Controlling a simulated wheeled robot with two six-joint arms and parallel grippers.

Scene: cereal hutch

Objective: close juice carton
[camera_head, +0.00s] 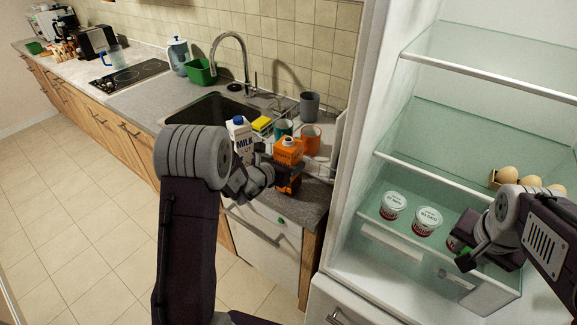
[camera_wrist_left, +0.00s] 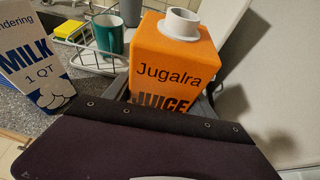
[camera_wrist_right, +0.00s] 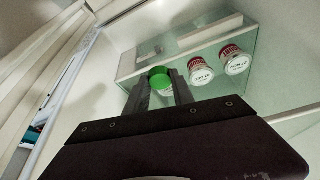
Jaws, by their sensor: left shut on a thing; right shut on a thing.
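The orange juice carton (camera_head: 288,151) stands upright at the counter's front edge. My left gripper (camera_head: 277,178) is shut around its body. In the left wrist view, the carton (camera_wrist_left: 176,58) shows a bare white spout (camera_wrist_left: 181,24) on top, with no cap on it. My right gripper (camera_head: 462,262) is low in front of the open fridge. The cap is far from the carton.
A milk carton (camera_head: 239,139) stands left of the juice. A dish rack with an orange mug (camera_head: 310,139) and a teal mug (camera_head: 283,128) is behind. White cups (camera_head: 427,221) stand in the fridge, near my right gripper. Eggs (camera_head: 507,175) lie on the shelf above.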

